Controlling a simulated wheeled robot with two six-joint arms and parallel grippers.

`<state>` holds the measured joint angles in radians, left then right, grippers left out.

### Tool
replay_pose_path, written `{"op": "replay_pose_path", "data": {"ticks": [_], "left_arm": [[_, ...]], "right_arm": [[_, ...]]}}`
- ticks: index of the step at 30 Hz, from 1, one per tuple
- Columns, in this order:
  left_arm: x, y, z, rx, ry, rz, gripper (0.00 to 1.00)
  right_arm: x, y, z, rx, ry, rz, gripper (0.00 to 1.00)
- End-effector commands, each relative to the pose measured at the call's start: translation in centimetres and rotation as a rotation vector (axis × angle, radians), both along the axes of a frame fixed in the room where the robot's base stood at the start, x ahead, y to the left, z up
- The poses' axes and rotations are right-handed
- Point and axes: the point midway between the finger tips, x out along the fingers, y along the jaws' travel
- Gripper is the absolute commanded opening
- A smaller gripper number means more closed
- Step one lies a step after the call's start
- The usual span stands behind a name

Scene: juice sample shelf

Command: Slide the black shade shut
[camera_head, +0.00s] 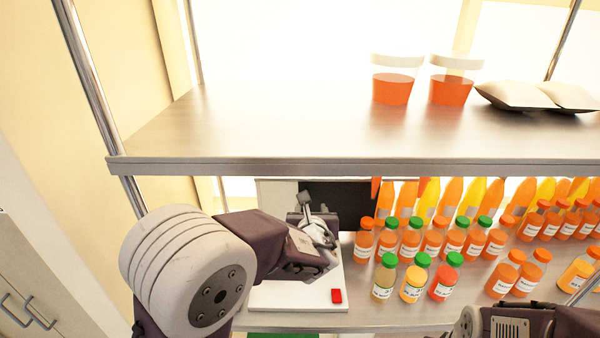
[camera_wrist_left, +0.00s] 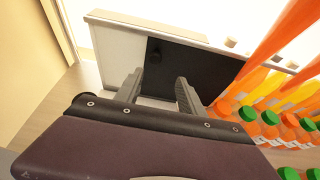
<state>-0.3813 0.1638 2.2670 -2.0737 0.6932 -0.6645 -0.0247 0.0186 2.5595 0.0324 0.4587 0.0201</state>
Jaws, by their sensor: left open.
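The black shade (camera_head: 352,203) is a dark flat panel at the back of the lower shelf, partly behind my left arm in the head view. In the left wrist view the shade (camera_wrist_left: 205,72) covers the right part of a white-framed box (camera_wrist_left: 115,47), and the left part shows a pale face. A small dark knob (camera_wrist_left: 153,56) sits near the shade's left edge. My left gripper (camera_head: 317,218) is open in front of the box. In the left wrist view its fingers (camera_wrist_left: 160,84) point toward the knob, with nothing seen between them. My right gripper's fingers are not visible.
Several juice bottles (camera_head: 412,240) stand right of the box, close to my left gripper. The upper metal shelf (camera_head: 270,125) is just above my left arm. A white base (camera_head: 290,296) with a red button (camera_head: 336,296) lies below the gripper.

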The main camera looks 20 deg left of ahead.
Motion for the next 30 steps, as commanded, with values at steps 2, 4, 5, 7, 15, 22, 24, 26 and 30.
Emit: {"op": "replay_pose_path", "data": {"ticks": [2, 4, 5, 7, 15, 22, 24, 26, 30], "left_arm": [[0.0, 0.3, 1.0, 0.002, 0.005, 0.007, 0.46], [0.0, 0.4, 0.9, 0.002, 0.004, 0.010, 0.46], [0.0, 0.4, 0.8, 0.002, 0.004, 0.010, 0.46], [0.2, 0.5, 0.7, 0.002, 0.004, 0.011, 0.46], [4.4, 1.8, -0.9, 0.004, 0.007, 0.012, 0.46], [7.5, 2.6, -2.2, 0.003, 0.004, 0.011, 0.46], [7.9, 2.7, -2.5, 0.003, 0.003, 0.009, 0.46], [8.1, 2.7, -2.6, 0.002, 0.003, 0.010, 0.46], [8.1, 2.7, -2.7, 0.001, 0.001, 0.009, 0.46]], "right_arm": [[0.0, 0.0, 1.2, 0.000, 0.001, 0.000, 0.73], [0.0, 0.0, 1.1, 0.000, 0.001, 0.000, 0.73], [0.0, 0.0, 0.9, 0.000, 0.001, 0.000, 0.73], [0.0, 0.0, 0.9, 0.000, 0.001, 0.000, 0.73], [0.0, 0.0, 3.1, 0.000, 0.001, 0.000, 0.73], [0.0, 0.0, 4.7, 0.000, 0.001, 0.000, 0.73], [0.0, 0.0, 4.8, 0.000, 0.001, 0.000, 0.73], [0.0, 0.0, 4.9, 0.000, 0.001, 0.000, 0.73], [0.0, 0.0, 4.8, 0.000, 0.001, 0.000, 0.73]]}}
